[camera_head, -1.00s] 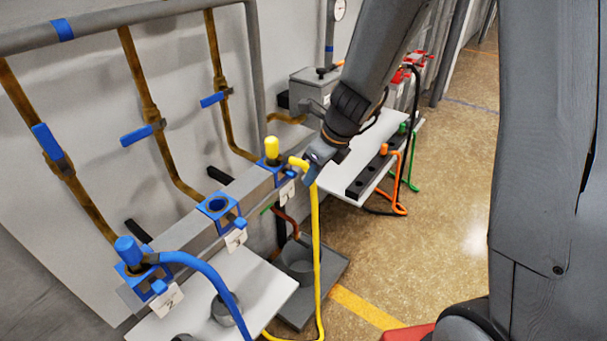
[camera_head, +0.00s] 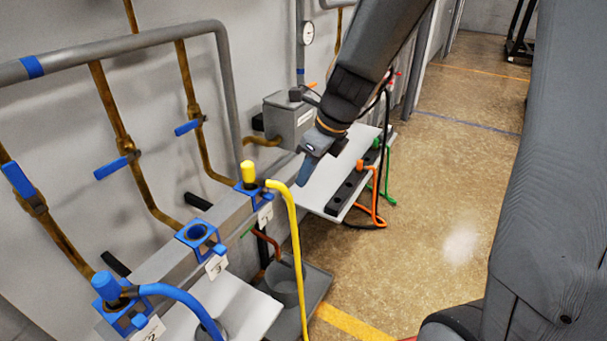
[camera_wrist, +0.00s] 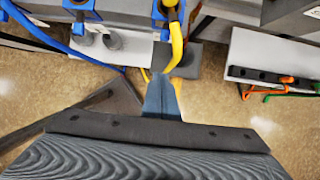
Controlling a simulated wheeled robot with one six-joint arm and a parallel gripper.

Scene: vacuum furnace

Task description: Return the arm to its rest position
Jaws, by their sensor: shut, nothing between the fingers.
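My gripper (camera_head: 304,177) is shut and empty. In the wrist view my gripper (camera_wrist: 161,80) points toward the yellow hose (camera_wrist: 176,45), which appears just beyond the fingertips. The yellow hose (camera_head: 294,240) also hangs down from its fitting in the head view, left of my gripper and apart from it there. My arm reaches down from the top of the head view.
Blue valve handles (camera_head: 110,167) sit on brown pipes at the left. A blue hose (camera_head: 180,296) curves from the nearest fitting. A white shelf (camera_head: 322,190) with a black socket strip (camera_head: 347,190) stands behind my gripper. The floor (camera_head: 450,190) at right is open.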

